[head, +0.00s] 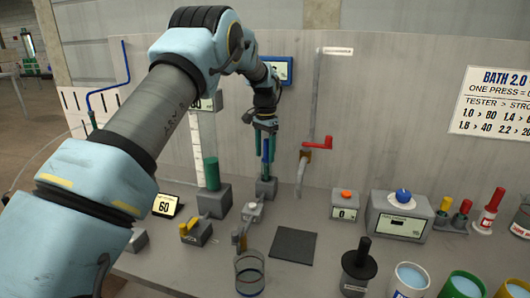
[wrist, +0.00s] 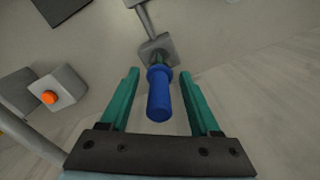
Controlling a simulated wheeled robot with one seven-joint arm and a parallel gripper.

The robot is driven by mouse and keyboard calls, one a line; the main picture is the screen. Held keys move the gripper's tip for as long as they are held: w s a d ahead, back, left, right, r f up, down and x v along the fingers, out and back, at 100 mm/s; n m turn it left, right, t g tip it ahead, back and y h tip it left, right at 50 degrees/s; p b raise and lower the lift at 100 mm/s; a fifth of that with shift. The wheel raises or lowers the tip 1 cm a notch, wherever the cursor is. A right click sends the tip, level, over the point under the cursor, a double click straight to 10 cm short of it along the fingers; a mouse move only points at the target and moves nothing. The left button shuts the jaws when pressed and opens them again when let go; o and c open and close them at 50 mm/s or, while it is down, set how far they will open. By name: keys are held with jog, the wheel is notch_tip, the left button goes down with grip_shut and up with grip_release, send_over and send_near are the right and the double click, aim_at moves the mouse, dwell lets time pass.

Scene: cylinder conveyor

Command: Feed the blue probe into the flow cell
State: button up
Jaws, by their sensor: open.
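The blue probe (head: 267,152) stands upright in a small grey block (head: 266,187) near the back panel. In the wrist view the blue probe (wrist: 159,97) lies between my green fingers, with its lower end at the grey block (wrist: 152,48). My gripper (head: 264,160) is open and points down over the probe. Its fingertips (wrist: 159,75) are on either side of the probe, and gaps show on both sides. I cannot tell for certain which fixture is the flow cell; a clear cylinder (head: 250,273) stands at the front of the bench.
A pipe with a red valve handle (head: 318,143) is right of my gripper. A green cylinder on a block (head: 211,173) is to the left. An orange-button box (head: 345,205), a black mat (head: 294,246) and a black-handled holder (head: 358,268) stand around. Cups fill the right front.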

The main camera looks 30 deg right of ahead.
notch_tip(320, 180, up, 11)
jog(key=b, duration=0.3)
jog(key=shift+f, duration=0.1)
jog(key=shift+s, duration=0.1)
dwell(0.5)
